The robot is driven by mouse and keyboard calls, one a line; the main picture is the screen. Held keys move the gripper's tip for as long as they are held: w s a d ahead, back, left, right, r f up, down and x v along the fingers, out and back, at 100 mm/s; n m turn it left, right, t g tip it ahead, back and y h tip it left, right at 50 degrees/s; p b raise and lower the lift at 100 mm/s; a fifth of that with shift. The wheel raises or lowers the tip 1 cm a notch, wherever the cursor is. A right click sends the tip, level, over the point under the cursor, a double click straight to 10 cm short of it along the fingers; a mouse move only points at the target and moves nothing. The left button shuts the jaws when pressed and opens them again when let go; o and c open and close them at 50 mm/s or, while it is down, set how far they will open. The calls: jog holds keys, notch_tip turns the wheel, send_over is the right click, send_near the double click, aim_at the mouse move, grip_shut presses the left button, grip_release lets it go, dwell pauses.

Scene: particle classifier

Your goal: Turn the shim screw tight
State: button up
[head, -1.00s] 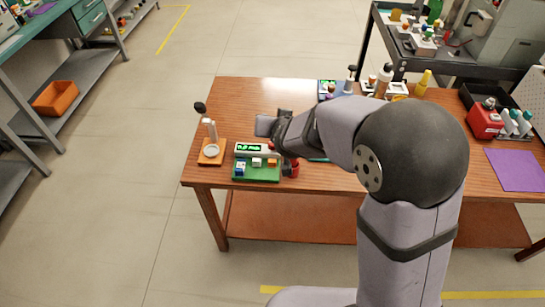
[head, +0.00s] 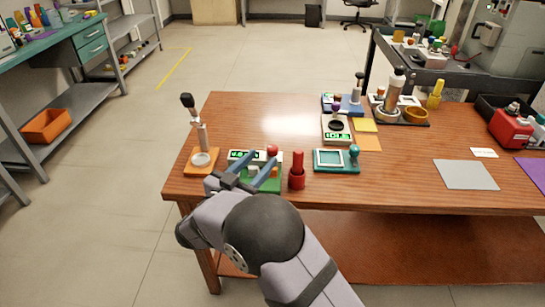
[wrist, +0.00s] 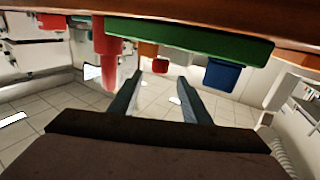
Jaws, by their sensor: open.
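A green-based device (head: 263,184) with a lit display (head: 239,156) and a red knob (head: 272,150) stands at the table's front left. I cannot tell for sure which part is the shim screw. My gripper (head: 258,164) is open and empty, its two bluish fingers reaching over the device from the front and partly hiding it. In the wrist view the open fingers (wrist: 157,98) point toward the green base (wrist: 200,38), with a red block (wrist: 160,66) between their lines and a blue block (wrist: 222,75) to the right. Contact is not visible.
A red cylinder (head: 297,172) stands close right of the device. An orange-based stand (head: 201,160) with a tall lever is close left. A teal frame (head: 336,160) and another display unit (head: 336,130) stand further right. The table's middle right is mostly clear.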

aim_at(270, 150)
jog(key=shift+x, duration=3.6)
jog(key=c, duration=1)
